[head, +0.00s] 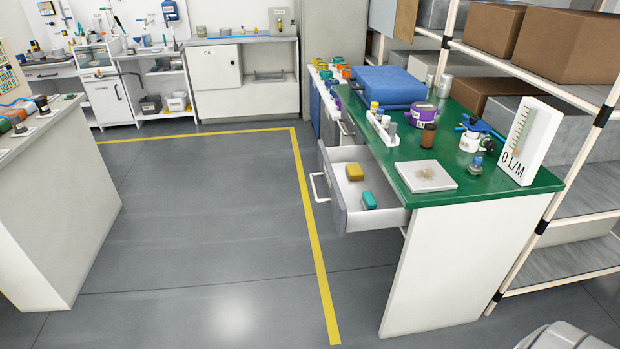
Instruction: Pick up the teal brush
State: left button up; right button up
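A small teal block-shaped thing (369,200) lies in the open drawer (346,212) of the green-topped workbench, near the drawer's front right corner. It is probably the teal brush, but it is too small to make out bristles. A similar yellow block (354,172) lies farther back in the same drawer, apart from it. Neither of my grippers shows in the head view.
The drawer juts left from the bench (480,192), over clear grey floor. A pale square plate (426,176), bottles and a flow gauge (521,140) stand on the bench. A shelf rack (580,205) stands right. A white counter (60,190) stands left.

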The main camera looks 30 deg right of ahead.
aim_at(368, 202)
jog(key=z, duration=1.4)
jog(key=i+l, duration=0.45)
